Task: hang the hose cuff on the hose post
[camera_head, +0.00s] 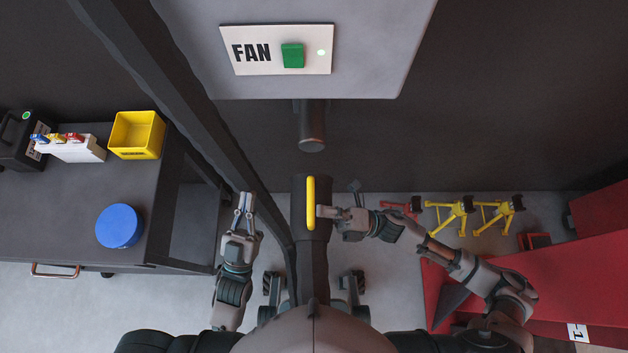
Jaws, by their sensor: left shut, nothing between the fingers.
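The hose cuff (298,222) is a dark cylinder with a yellow handle (311,203), at the middle of the view. Its dark hose runs down toward my body. My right gripper (326,213) reaches in from the right and appears shut on the yellow handle; its fingertips are partly hidden there. A dark stub with a rounded end (312,138), which looks like the hose post, sticks out below the fan box. The cuff is apart from it, lower in the picture. My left gripper (244,204) is shut and empty, left of the cuff.
The grey fan box (200,60) has a green switch (292,55). A dark slanted beam (170,90) passes left of the stub. A cart (50,210) at left carries a yellow bin (136,134) and blue lid (119,226). A red lift (570,275) and yellow stands (452,215) are right.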

